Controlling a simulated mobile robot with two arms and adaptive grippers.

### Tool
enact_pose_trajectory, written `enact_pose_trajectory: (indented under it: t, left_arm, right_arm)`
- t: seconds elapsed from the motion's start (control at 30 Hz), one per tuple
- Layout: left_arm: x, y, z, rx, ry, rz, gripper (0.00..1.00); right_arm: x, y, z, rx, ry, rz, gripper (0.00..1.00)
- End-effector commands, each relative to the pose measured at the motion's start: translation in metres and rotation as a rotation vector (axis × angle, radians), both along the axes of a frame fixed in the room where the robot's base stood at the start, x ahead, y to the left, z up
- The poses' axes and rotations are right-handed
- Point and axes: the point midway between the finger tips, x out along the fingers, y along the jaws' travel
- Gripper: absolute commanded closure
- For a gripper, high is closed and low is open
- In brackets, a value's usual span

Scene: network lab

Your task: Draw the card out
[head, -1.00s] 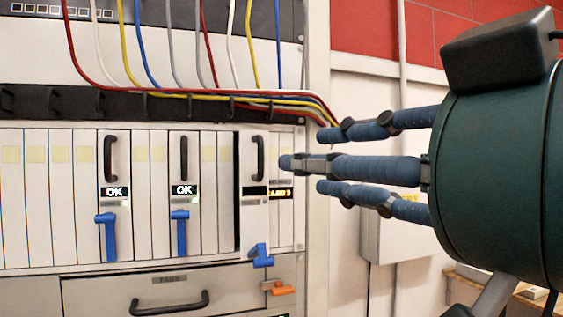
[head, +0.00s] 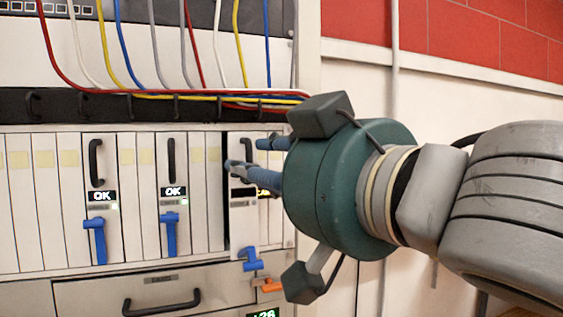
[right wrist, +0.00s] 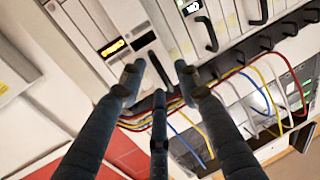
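The card with the dark display (head: 243,212) is the rightmost of three handled cards in the rack. Its front stands slightly forward, with a dark gap along its left side. Its blue lever (head: 250,259) is swung outward at the bottom. My right gripper (head: 255,160) is at the card's black handle (head: 248,146), with its fingers partly covering it. In the right wrist view, the handle (right wrist: 161,70) lies between the spread fingers of the open gripper (right wrist: 157,82). I cannot tell whether any finger touches it. My left gripper is not in view.
Two cards showing OK (head: 102,195) have hanging blue levers. Colored cables (head: 190,97) cross just above the cards, close to my fingers. A drawer with a black handle (head: 162,303) and an orange lever (head: 270,285) sit below.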

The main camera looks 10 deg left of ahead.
Motion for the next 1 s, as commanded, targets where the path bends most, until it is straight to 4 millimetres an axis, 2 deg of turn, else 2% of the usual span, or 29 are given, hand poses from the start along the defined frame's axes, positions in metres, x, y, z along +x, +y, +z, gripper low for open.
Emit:
enact_pose_trajectory:
  t: [0.07,0.23,0.47,0.6,0.87,0.9,0.97,1.0]
  left_arm:
    - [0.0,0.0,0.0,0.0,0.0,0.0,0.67]
    - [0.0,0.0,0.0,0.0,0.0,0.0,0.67]
    - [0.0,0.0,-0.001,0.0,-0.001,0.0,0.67]
    - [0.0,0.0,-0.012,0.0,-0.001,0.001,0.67]
    - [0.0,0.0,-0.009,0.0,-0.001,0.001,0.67]
    - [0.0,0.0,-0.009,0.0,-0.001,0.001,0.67]
    - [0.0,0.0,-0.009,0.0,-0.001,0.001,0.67]
    - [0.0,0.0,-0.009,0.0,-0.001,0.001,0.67]
  right_arm:
    - [0.0,0.0,0.0,0.0,0.0,0.0,0.67]
    - [0.0,0.0,0.0,0.0,0.0,0.0,1.0]
    - [-0.001,-0.001,0.0,0.001,-0.001,0.0,1.0]
    - [-0.011,-0.008,-0.002,0.002,-0.004,0.0,1.0]
    - [-0.013,-0.009,0.0,0.0,-0.001,0.0,1.0]
    - [-0.013,-0.009,0.0,0.0,-0.001,0.0,0.79]
    - [-0.013,-0.009,0.001,0.0,-0.001,0.0,0.67]
    - [-0.012,-0.009,0.0,0.001,-0.001,0.0,0.67]
